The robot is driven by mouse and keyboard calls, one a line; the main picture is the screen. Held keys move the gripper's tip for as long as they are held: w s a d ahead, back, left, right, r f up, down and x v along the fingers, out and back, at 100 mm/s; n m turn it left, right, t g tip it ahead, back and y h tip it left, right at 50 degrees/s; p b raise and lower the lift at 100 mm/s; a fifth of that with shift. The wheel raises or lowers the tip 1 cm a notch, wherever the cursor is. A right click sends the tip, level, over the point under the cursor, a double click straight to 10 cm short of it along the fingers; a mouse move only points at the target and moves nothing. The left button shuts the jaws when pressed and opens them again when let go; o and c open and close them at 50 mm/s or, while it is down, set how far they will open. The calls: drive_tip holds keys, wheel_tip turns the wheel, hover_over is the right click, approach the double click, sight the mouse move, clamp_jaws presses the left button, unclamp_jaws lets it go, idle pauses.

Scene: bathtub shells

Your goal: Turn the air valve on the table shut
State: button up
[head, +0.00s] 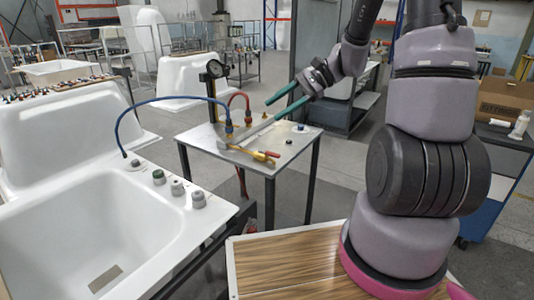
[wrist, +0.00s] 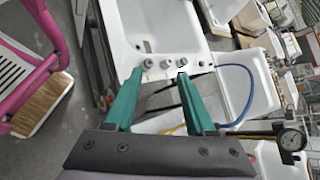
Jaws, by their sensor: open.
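The air valve (head: 262,155), a brass-yellow piece with red ends, lies along the front of the small grey metal table (head: 205,137). Its exact handle position is too small to tell. My gripper (head: 271,110) has two green fingers, spread apart and empty. It is above the table, higher than the valve and a little to its right in the head view. In the wrist view the open gripper (wrist: 160,73) points over the white tub; a bit of yellow shows between and behind the fingers, largely hidden.
A round gauge (head: 214,69) on a post stands at the table's back. A blue hose (head: 170,100) arches from the table to the white bathtub shell (head: 90,225); a red hose (head: 238,96) loops beside the post. Knobs (head: 178,187) stand on the tub rim.

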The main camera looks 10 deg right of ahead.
drive_tip(key=w+d+f+m+t+y, duration=0.2)
drive_tip(key=w+f+m+t, duration=0.15)
drive_tip(key=f, duration=0.25)
drive_tip(key=w+d+f+m+t+y, duration=0.1)
drive_tip(key=w+f+m+t+y, duration=0.1)
drive_tip(key=w+f+m, duration=0.4)
drive_tip(key=m+t+h, duration=0.3)
drive_tip(key=m+t, duration=0.4)
approach(263, 151)
drive_tip(key=x, duration=0.8)
drive_tip(key=shift+w+f, duration=0.2)
drive_tip(key=shift+w, duration=0.25)
clamp_jaws()
